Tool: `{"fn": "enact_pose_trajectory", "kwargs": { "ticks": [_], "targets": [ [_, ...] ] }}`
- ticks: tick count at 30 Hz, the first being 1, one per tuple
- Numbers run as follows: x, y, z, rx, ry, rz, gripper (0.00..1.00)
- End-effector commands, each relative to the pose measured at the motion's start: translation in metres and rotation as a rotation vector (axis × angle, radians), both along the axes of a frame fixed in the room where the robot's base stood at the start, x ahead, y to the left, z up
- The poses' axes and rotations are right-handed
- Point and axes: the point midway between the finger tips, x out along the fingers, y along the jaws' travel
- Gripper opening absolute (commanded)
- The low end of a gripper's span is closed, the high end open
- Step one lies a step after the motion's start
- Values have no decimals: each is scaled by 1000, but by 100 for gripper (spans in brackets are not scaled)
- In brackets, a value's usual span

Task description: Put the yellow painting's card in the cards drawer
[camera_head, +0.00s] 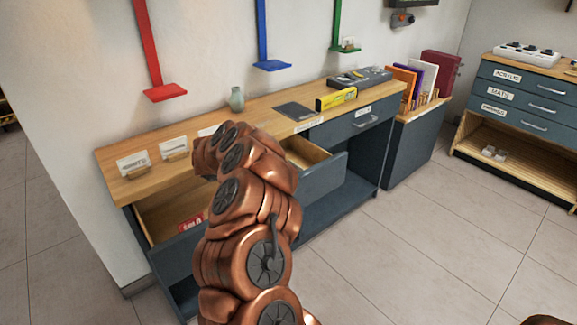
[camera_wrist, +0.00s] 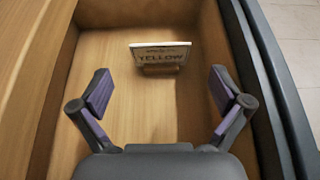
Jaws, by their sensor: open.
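A white card reading YELLOW (camera_wrist: 160,54) stands upright in a small wooden holder (camera_wrist: 160,70) inside an open wooden drawer (camera_wrist: 135,118), in the wrist view. My gripper (camera_wrist: 160,92) is open and empty, its two purple-padded fingers spread wide, with the card between and beyond them, apart from both. In the head view my arm hides the gripper and the card. Two drawers stand open there: a left one (camera_head: 158,222) with a red item (camera_head: 190,222) in it, and a middle one (camera_head: 322,178), partly behind my arm.
White label cards (camera_head: 133,162) stand on the wooden bench top (camera_head: 225,122), with a small vase (camera_head: 236,98), a dark flat pad (camera_head: 295,111) and a yellow box (camera_head: 337,98). A closed drawer (camera_head: 357,124) is at the right. Red (camera_head: 165,92), blue (camera_head: 272,65) and green wall brackets hang above.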

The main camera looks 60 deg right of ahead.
Motion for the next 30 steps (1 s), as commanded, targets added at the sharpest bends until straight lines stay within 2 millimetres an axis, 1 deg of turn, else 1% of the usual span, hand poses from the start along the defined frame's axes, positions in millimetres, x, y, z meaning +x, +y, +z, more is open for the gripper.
{"fn": "enact_pose_trajectory", "kwargs": {
  "ticks": [1, 4, 10, 15, 30],
  "targets": [
    [4, 8, 3, 2, -5, 5, 100],
    [6, 19, 9, 1, -4, 3, 100],
    [10, 33, 16, 0, -1, 3, 100],
    [10, 36, 18, 0, 0, 1, 100],
    [10, 35, 18, 0, -1, 0, 100]
  ]
}}
